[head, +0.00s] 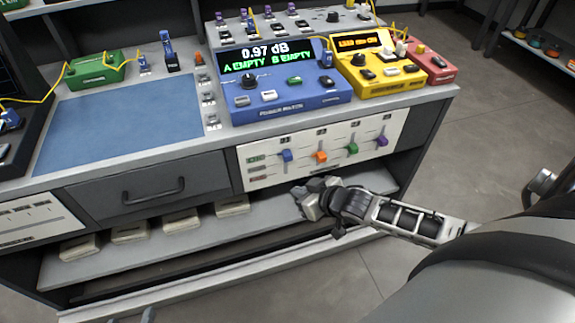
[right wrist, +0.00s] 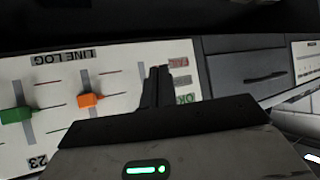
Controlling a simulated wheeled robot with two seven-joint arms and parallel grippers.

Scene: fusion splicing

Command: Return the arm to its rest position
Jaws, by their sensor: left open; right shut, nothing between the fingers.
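My right gripper (head: 308,199) reaches in from the right in the head view, in front of the lower shelf and just below the slider panel (head: 335,142). In the right wrist view its dark fingers (right wrist: 157,88) are together with nothing between them, in front of the panel. They hide part of it, and I cannot tell whether they touch it. Of my left gripper (head: 120,318), only grey tips show at the bottom edge of the head view. It is open; the rest is out of frame.
The panel has blue (head: 286,155), orange (head: 321,157), green and purple sliders. Above are a blue power meter (head: 290,103) reading 0.97 dB, a yellow device (head: 378,82) and a blue mat (head: 120,125). A drawer (head: 150,188) is shut.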

